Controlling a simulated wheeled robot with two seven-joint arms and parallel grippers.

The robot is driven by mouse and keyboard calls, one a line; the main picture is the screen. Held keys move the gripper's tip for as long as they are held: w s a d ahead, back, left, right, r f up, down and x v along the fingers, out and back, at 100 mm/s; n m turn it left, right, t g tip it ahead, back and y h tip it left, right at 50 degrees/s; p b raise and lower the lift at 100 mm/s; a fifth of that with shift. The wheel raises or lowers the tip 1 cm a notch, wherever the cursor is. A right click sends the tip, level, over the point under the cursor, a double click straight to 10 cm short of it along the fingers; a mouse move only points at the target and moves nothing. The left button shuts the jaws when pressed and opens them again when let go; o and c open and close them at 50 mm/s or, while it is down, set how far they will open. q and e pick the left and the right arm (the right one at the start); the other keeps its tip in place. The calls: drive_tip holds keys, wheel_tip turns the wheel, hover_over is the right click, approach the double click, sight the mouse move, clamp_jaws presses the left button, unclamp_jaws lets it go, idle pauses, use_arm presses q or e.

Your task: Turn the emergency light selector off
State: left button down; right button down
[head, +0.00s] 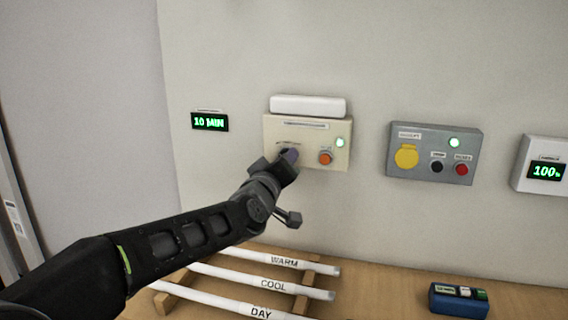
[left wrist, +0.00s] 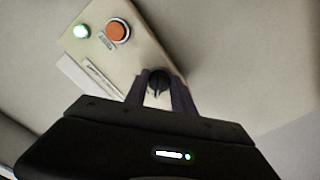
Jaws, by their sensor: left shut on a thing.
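The emergency light unit is a cream box (head: 337,160) on the wall with a white lamp bar (head: 308,105) on top. It has an orange button (head: 325,158) and a lit green lamp (head: 340,142). In the left wrist view the box (left wrist: 135,50) shows tilted, with the dark round selector knob (left wrist: 158,80) near its edge. My left gripper (left wrist: 160,92) has its fingers on either side of the knob, shut on it. In the head view my left gripper (head: 287,158) covers the selector. The knob's pointing direction is hard to tell. My right gripper is not in view.
A display reading 10 MIN (head: 210,122) is left of the box. A grey panel (head: 434,135) with a yellow socket and a white 100% display unit (head: 543,165) are to the right. Below, white labelled tubes (head: 265,284) lie on a rack, and a blue device (head: 459,300) rests on the table.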

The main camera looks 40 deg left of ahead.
use_arm(q)
drive_tip(key=c, duration=1.1)
unclamp_jaws()
drive_tip(key=v, duration=0.7)
drive_tip(key=shift+s+d, duration=0.15)
drive_tip(key=shift+s, duration=0.25)
drive_tip(key=shift+f, duration=0.1)
